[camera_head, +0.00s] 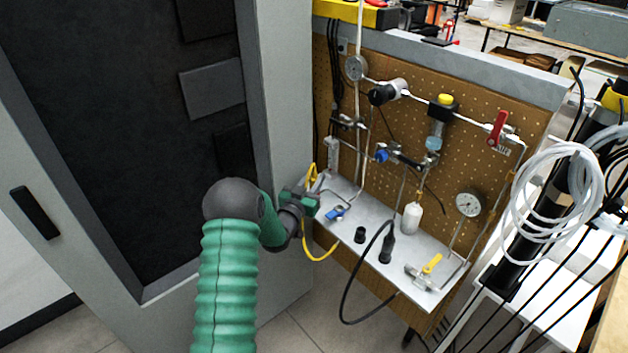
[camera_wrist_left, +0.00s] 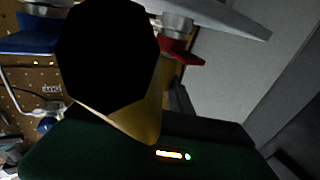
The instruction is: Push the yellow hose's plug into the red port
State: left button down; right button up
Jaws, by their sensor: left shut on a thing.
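The yellow hose (camera_head: 322,257) loops below my left gripper (camera_head: 312,203) in the head view, and another piece of it rises just above the gripper. My left gripper is shut at the left end of the grey shelf, on the hose's plug end; the plug itself is hidden by the gripper there. In the left wrist view a large yellow body (camera_wrist_left: 150,122) with a black face fills the middle, very close to the camera. Just behind it is a metal fitting with a red handle (camera_wrist_left: 182,53), likely the red port. Whether plug and port touch cannot be told. My right gripper is not in view.
The grey shelf (camera_head: 388,244) carries a blue-handled valve (camera_head: 335,213), black fittings and a yellow-handled valve (camera_head: 431,264). A pegboard (camera_head: 460,160) with pipes and gauges stands behind it. A tall grey cabinet (camera_head: 285,100) stands close on the left. A black hose (camera_head: 345,300) hangs in front.

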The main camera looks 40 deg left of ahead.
pick_arm(q)
jog(key=shift+f, duration=0.1)
jog(key=c, duration=1.1)
grip_release()
